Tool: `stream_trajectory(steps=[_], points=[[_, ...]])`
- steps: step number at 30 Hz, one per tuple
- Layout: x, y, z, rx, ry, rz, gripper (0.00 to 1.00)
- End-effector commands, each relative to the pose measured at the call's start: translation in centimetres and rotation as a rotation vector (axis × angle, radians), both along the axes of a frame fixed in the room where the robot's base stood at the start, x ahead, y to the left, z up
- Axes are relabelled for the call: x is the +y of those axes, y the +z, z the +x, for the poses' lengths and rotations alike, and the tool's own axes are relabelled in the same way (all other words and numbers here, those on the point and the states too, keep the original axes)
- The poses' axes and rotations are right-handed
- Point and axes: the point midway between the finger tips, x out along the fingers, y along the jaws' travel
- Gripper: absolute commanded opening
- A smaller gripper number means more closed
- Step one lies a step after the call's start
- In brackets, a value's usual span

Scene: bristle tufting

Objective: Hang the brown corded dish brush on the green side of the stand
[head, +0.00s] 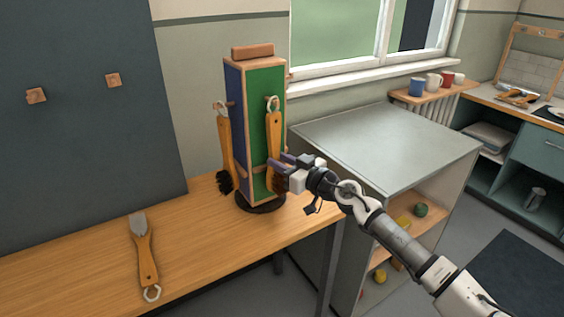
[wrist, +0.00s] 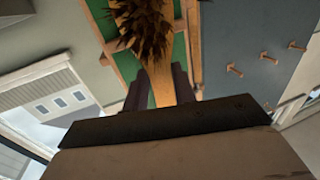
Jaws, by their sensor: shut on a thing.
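The stand (head: 260,85) is upright on a round dark base, with a blue side on the left and a green side (head: 267,80) on the right. The brown corded dish brush (head: 273,135) is upright against or just before the green side, its pale cord loop at the top and brown bristles low down. I cannot tell whether the loop is around a peg. My gripper (head: 279,164) is shut on its handle just above the bristles. In the wrist view, the bristles (wrist: 146,28) and handle show between my fingers (wrist: 160,90).
Another wooden brush (head: 226,150) with black bristles hangs on the blue side. A scraper (head: 145,255) lies on the wooden bench (head: 80,270). A grey-topped cabinet (head: 390,145) stands right of the stand. Pegs (head: 113,80) stick out of the dark wall board.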

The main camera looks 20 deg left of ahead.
Motion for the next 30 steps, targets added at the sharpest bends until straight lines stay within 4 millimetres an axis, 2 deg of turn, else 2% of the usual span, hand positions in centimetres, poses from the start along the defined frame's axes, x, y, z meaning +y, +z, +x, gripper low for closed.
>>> stream_trajectory(steps=[6,7,12,30], points=[[-0.01,0.04,0.00,0.000,0.000,0.000,0.03],[-0.01,0.04,-0.01,0.000,0.000,0.000,0.29],[-0.01,0.04,-0.01,0.000,0.000,0.000,0.51],[-0.01,0.01,-0.02,0.000,0.000,0.000,0.52]])
